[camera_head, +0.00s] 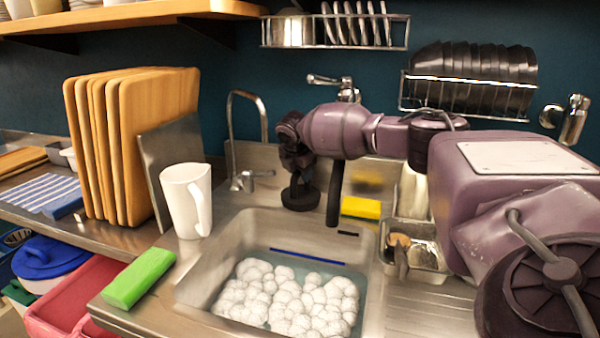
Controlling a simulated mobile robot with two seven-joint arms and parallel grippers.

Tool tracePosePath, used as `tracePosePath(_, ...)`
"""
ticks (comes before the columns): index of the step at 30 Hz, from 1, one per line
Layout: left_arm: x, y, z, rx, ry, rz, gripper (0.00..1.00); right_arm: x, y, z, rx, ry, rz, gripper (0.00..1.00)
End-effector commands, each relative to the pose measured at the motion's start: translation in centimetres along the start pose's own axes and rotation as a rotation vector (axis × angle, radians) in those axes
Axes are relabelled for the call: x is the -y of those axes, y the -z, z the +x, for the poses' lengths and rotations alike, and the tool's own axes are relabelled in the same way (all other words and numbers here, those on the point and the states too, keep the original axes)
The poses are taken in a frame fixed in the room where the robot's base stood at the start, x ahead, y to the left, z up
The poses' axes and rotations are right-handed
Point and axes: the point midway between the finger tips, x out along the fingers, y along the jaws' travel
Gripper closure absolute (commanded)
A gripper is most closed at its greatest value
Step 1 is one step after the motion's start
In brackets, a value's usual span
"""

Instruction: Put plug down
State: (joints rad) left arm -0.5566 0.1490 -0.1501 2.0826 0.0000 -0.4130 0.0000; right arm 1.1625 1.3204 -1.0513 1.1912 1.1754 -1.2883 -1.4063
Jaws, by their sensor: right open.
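My right arm reaches in from the right, and its dark gripper (300,172) points down behind the sink (240,228). A round black piece that looks like the plug (300,198) is directly below the gripper at the sink's back rim. The gripper is open, but its fingers are dark against this piece, so I cannot tell whether they touch it. A dark vertical bar (334,195) hangs just right of it. My left gripper is not in view.
The sink holds water with white foam (285,295). A tap (245,180) stands behind it, and a yellow sponge (361,208) lies at the back right. A white mug (187,200), cutting boards (130,145) and a green block (138,278) are to the left.

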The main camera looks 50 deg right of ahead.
Motion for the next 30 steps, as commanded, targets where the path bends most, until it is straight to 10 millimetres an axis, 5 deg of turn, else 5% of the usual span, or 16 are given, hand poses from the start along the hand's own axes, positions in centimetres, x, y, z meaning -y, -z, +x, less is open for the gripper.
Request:
tracePosePath(13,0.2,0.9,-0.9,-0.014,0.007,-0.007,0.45,-0.1,-0.1,-6.5,0.000,-0.005,0.001,0.52)
tracePosePath(30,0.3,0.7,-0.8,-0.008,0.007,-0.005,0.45,0.0,-0.1,-7.1,0.000,-0.002,0.001,0.52)
